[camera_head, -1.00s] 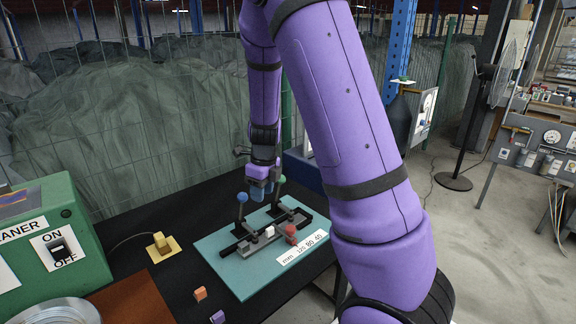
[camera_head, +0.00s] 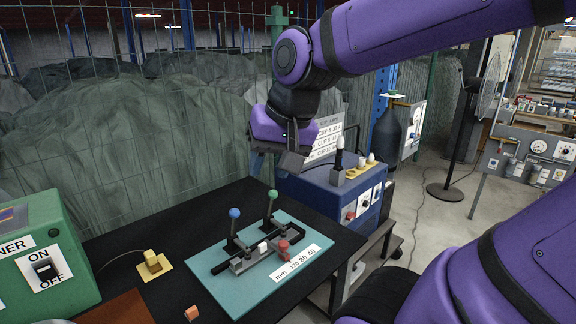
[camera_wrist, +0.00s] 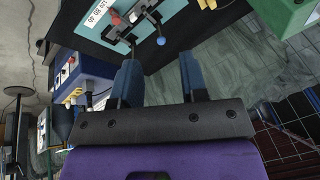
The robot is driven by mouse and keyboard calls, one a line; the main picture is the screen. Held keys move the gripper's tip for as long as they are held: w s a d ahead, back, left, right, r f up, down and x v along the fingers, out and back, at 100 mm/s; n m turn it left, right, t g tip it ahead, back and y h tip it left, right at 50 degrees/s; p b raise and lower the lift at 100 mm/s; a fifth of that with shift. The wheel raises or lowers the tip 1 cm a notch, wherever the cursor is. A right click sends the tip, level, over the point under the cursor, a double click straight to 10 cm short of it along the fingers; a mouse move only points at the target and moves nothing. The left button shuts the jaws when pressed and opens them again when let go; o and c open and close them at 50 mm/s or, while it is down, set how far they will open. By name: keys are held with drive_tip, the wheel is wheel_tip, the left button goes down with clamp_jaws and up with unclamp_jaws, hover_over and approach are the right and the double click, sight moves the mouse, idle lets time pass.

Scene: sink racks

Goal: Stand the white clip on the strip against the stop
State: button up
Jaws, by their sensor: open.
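A small white block (camera_head: 263,246), which looks like the white clip, sits on the grey strip (camera_head: 245,263) of a fixture on a teal board. It is just left of a red knobbed part (camera_head: 284,247), with dark bars around it. I cannot tell whether it touches a stop. My gripper (camera_head: 290,160) is raised well above and behind the fixture, apart from it. In the wrist view my gripper (camera_wrist: 160,78) shows two spread blue-grey fingers with nothing between them. The fixture appears beyond them at the top.
Two levers with blue (camera_head: 235,213) and green (camera_head: 272,194) balls rise from the fixture. A blue cabinet (camera_head: 325,196) with a yellow holder stands behind right. A green machine (camera_head: 50,255), yellow block (camera_head: 151,258) and orange block (camera_head: 192,313) are at left. A wire fence stands behind.

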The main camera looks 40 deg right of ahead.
drive_tip(key=s+n, duration=0.1)
drive_tip(key=s+r+n, duration=0.1)
drive_tip(key=s+n, duration=0.1)
drive_tip(key=s+n+t+h, duration=0.1)
drive_tip(key=s+n, duration=0.1)
drive_tip(key=shift+s+a+r, duration=0.1)
drive_tip(key=shift+a+r, duration=0.05)
drive_tip(key=shift+a, duration=0.15)
idle(1.1)
